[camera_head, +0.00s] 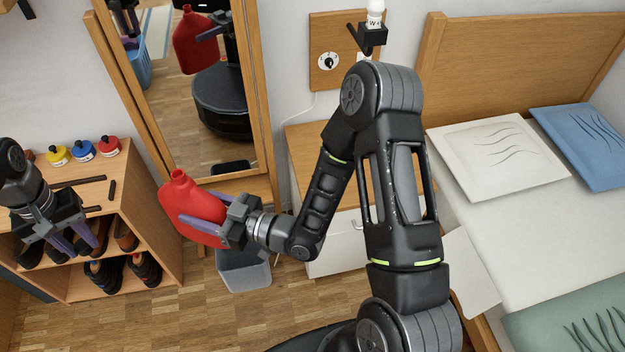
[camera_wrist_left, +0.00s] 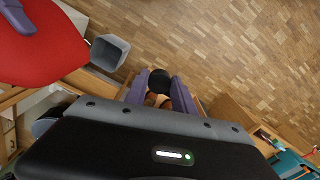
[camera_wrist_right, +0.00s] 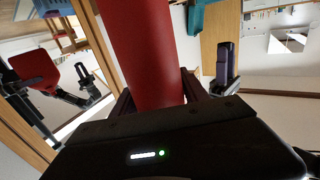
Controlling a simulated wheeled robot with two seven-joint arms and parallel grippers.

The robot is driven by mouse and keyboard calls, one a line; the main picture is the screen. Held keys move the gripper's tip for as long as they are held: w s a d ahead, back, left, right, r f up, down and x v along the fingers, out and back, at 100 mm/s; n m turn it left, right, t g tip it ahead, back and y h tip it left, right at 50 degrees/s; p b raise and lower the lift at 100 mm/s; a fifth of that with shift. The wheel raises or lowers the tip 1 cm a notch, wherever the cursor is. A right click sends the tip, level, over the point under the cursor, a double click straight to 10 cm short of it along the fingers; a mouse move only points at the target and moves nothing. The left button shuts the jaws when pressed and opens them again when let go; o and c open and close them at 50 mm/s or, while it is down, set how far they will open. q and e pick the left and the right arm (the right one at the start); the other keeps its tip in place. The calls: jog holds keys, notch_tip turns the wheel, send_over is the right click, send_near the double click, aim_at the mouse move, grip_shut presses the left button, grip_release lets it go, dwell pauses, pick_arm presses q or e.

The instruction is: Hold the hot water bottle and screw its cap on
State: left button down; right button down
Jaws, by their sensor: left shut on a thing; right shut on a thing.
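The red hot water bottle (camera_head: 182,212) is held up in front of the mirror, its neck pointing up and open at the top. My right gripper (camera_head: 205,212) is shut on its side; the bottle also fills the middle of the right wrist view (camera_wrist_right: 145,50). My left gripper (camera_head: 82,246) is over the shelf unit at the left, apart from the bottle. In the left wrist view its purple fingers are shut on a small black round cap (camera_wrist_left: 160,80). The bottle shows at that view's upper left (camera_wrist_left: 40,45).
A wooden shelf unit (camera_head: 170,262) holds shoes and several small coloured bottles on top. A tall mirror (camera_head: 180,100) reflects the red bottle. A grey bin (camera_head: 245,275) stands below my right gripper. A nightstand and bed are at the right.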

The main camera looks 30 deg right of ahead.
jog(key=w+d+f+m+t+h+b, duration=0.1)
jog(key=w+d+m+t+h+b, duration=0.2)
jog(key=d+b, duration=0.5)
jog(key=w+d+f+m+t+h+b, duration=0.1)
jog(key=w+d+h+b, duration=0.3)
jog(key=d+b, duration=0.45)
jog(key=d+m+h+b, duration=0.7)
jog(key=d+h+b, duration=0.3)
jog(key=d, duration=1.2)
jog(key=shift+s+r+m+g+h+b, duration=0.15)
jog(key=shift+r+m+g+h+b, duration=0.15)
jog(key=shift+r+m+b, duration=0.2)
notch_tip(320, 180, down, 6)
jog(key=b, duration=0.2)
jog(key=shift+f, duration=0.2)
